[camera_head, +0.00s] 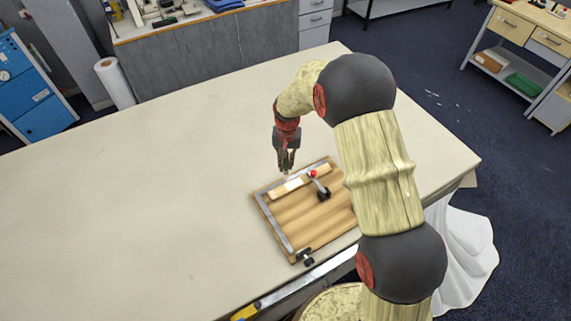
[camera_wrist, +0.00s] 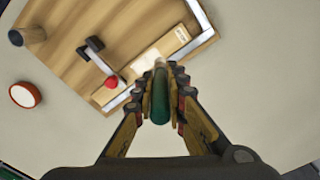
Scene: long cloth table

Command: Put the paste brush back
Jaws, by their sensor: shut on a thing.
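My gripper (camera_head: 286,168) points down over the back edge of a wooden board on the table. In the wrist view my gripper (camera_wrist: 161,80) is shut on the green handle of the paste brush (camera_wrist: 160,98). The pale tip of the brush points toward a light wooden strip on the board. In the head view the brush is too small to make out clearly. I cannot tell whether its tip touches the strip.
The board (camera_head: 305,222) has a metal edge and bears the light strip (camera_head: 287,187) and a red-tipped clamp (camera_head: 322,192). A round red-rimmed, white-topped thing (camera_wrist: 25,95) stands beside the board. A dark cylinder (camera_wrist: 30,36) is near its corner. The table's left is clear.

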